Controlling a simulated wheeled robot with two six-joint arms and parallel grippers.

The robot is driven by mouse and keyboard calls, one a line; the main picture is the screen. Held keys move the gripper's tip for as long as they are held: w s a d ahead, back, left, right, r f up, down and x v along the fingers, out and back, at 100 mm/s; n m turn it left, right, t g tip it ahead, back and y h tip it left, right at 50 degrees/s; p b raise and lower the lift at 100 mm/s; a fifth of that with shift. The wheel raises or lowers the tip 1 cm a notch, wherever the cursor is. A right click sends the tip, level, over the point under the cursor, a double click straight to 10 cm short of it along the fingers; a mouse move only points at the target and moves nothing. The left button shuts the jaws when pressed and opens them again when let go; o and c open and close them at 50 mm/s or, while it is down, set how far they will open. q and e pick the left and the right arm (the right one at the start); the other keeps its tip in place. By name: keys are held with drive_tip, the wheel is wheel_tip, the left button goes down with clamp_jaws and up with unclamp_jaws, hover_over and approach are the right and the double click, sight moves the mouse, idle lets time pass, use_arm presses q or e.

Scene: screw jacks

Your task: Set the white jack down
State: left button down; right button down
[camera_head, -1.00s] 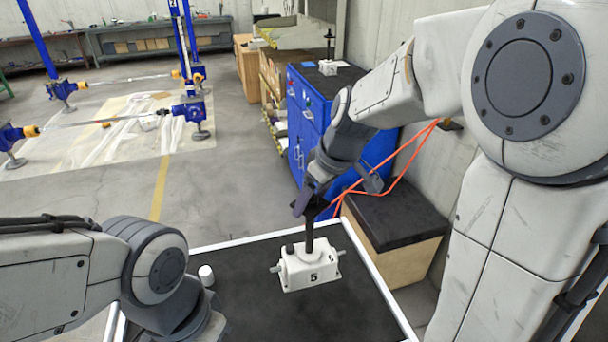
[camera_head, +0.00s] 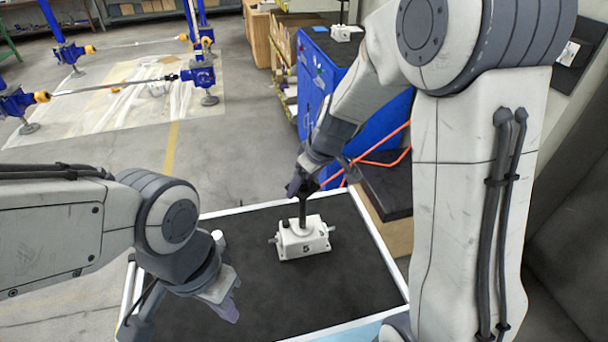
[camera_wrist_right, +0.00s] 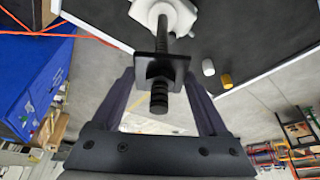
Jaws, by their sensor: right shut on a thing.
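The white jack (camera_head: 301,241) has the number 5 on its front and a black screw standing up from its top. It is upright at the black tray top (camera_head: 262,291); I cannot tell whether its base touches. My right gripper (camera_head: 302,190) is shut on the jack's screw from above. In the right wrist view, the dark fingers (camera_wrist_right: 158,85) lie either side of the screw and its square collar, with the white body (camera_wrist_right: 165,12) beyond. My left gripper (camera_head: 226,303) hangs over the tray's left part, apart from the jack; its finger gap is unclear.
A small white cylinder (camera_wrist_right: 208,67) and a yellow one (camera_wrist_right: 225,80) stand near the tray's edge in the right wrist view. A blue cabinet (camera_head: 330,80) stands behind. Orange cables (camera_head: 375,155) run beside it. The tray's front and right are clear.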

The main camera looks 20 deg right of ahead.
drive_tip(key=shift+w+r, duration=0.15)
unclamp_jaws()
drive_tip(key=shift+s+f, duration=0.2)
drive_tip(key=shift+r, duration=0.35)
drive_tip(key=b+v, duration=0.1)
drive_tip(key=v, duration=1.1)
drive_tip(key=s+a+f+g, duration=0.1)
drive_tip(key=s+a+f, duration=0.1)
drive_tip(key=s+a, duration=0.2)
drive_tip(key=s+a+f+g+h, duration=0.1)
drive_tip(key=s+a+f, duration=0.2)
drive_tip(key=s, duration=0.8)
drive_tip(key=s+a+f+n+g, duration=0.1)
drive_tip(key=s+a+f, duration=0.2)
drive_tip(key=s, duration=0.5)
drive_tip(key=shift+s+a+g, duration=0.15)
drive_tip(key=shift+a+g, duration=0.25)
drive_tip(key=shift+a, duration=0.4)
drive_tip(key=shift+f, duration=0.1)
